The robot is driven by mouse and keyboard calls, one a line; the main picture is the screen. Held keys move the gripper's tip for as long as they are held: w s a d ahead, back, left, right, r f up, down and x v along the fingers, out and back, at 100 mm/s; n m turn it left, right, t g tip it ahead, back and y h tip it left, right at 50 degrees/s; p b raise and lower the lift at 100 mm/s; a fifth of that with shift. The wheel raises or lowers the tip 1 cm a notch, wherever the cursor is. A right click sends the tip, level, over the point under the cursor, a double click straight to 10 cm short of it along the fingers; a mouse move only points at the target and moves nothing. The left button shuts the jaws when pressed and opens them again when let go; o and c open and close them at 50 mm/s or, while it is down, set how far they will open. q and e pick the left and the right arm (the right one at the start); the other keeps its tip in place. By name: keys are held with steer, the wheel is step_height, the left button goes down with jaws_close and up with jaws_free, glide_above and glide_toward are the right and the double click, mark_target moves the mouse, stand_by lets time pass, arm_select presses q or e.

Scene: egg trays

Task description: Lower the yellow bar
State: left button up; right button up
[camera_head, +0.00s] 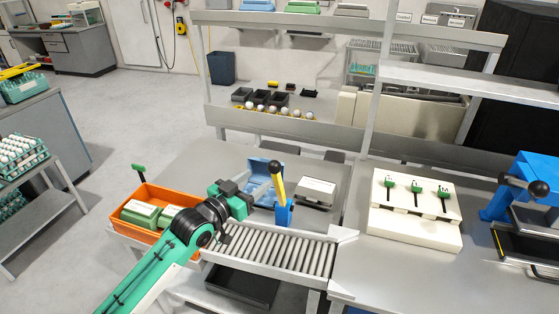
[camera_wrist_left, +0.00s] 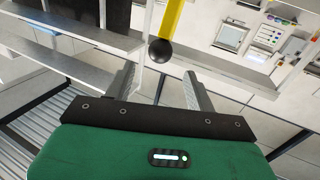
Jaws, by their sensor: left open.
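The yellow bar (camera_head: 278,187) stands nearly upright with a slight tilt on a blue mount (camera_head: 284,214), with a black ball knob (camera_head: 275,167) at its upper end. The bar (camera_wrist_left: 172,18) and its knob (camera_wrist_left: 160,50) also show in the left wrist view. My left gripper (camera_head: 246,198) is just left of the bar. In the left wrist view its jaws (camera_wrist_left: 159,75) are open and empty, and the knob appears just past the fingertips, between them in the picture. Whether a finger touches it I cannot tell. My right gripper is not in view.
A roller conveyor (camera_head: 275,248) lies below my left gripper. An orange crate (camera_head: 150,193) with green cartons stands to the left. A blue open box (camera_head: 262,168) and a grey device (camera_head: 316,192) are behind the bar. A white stand (camera_head: 415,230) with green-topped handles is to the right.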

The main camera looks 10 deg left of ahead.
mark_target(270, 169)
arm_select(q)
steer(key=p+x, duration=0.2)
steer(key=x, duration=0.7)
steer(key=shift+w+r+p, duration=0.1)
steer(key=shift+w+p, duration=0.05)
steer(key=shift+p, duration=0.2)
steer(key=shift+x, duration=0.9)
jaws_close()
steer(key=shift+f, duration=0.2)
